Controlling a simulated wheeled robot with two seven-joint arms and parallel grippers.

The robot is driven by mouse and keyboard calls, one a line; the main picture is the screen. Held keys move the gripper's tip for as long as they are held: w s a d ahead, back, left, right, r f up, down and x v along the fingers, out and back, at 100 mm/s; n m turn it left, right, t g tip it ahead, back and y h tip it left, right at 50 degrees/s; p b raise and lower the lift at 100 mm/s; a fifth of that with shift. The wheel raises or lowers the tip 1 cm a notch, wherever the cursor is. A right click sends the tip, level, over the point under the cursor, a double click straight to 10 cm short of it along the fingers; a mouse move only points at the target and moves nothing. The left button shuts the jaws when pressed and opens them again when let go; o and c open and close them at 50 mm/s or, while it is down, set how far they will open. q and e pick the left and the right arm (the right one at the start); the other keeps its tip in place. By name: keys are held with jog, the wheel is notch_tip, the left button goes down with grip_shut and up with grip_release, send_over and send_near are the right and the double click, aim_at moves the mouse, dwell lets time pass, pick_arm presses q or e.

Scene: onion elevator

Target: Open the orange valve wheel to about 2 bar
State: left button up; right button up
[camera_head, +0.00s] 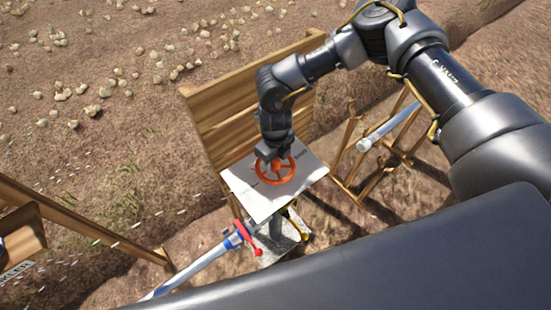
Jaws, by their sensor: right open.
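The orange valve wheel (288,177) lies on a tilted white panel (258,203) in the middle of the view. My right arm comes in from the right and reaches down to the wheel. My right gripper (275,161) is at the hub and upper part of the wheel, pointing down. It is open; whether its fingers touch the wheel cannot be told. No pressure reading can be made out on the panel. My left gripper is not in view.
A wooden slatted board (225,110) stands behind the panel. A red lever (246,236) and a blue-white pipe (205,262) are below it. A wooden rack (349,160) holds a grey tube (388,127) at right. Wooden beams (80,222) stand at left.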

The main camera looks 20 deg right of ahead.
notch_tip(320, 180, up, 10)
jog(key=b, duration=0.3)
jog(key=shift+f, duration=0.25)
jog(key=shift+r, duration=0.5)
jog(key=shift+f, duration=0.1)
